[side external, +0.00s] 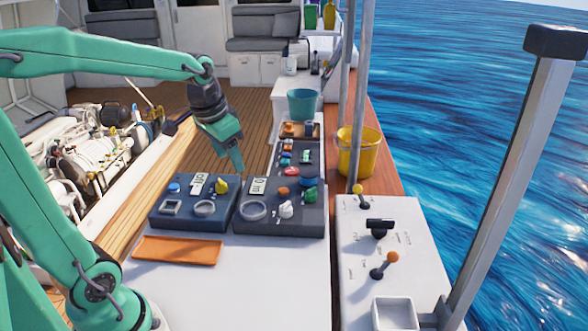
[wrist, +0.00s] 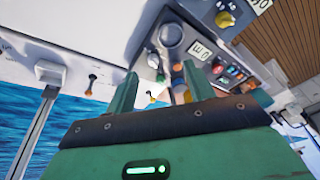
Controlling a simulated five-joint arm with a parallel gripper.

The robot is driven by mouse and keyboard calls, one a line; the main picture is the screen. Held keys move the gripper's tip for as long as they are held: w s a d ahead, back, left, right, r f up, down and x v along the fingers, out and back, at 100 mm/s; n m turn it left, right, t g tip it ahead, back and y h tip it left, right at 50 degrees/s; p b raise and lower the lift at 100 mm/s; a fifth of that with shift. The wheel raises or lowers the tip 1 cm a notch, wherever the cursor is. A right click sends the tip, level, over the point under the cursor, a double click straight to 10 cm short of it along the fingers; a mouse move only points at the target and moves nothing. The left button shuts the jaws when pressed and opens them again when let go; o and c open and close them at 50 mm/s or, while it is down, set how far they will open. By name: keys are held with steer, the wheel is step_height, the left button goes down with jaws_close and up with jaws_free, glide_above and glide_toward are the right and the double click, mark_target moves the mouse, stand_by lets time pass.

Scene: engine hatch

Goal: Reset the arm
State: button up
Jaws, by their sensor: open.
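My green arm reaches in from the left in the side view. My gripper (side external: 238,165) points down over the rear of the dark panels on the white counter. In the wrist view my gripper (wrist: 158,82) has its two green fingers spread apart with nothing held between them. The panels, with knobs and gauges, show behind the fingers there. The left panel (side external: 157,215) carries a yellow knob, and the right panel (side external: 304,222) carries orange and white knobs. The side view does not clearly show the gap between my fingertips or whether they touch anything.
An orange tray (side external: 177,251) lies on the white counter (side external: 250,290). A teal bucket (side external: 302,105) and a yellow bucket (side external: 358,155) stand behind and right. A console with levers (side external: 385,262) is at right. The open engine hatch (side external: 92,155) is at left. Wooden deck lies beyond.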

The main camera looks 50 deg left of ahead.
steer(key=s+d+t, duration=0.2)
steer(key=s+d, duration=0.7)
steer(key=s, duration=0.1)
steer(key=shift+s+d+r+t+h, duration=0.2)
steer(key=shift+t+h, duration=0.1)
steer(key=shift+h, duration=0.1)
stand_by(1.3)
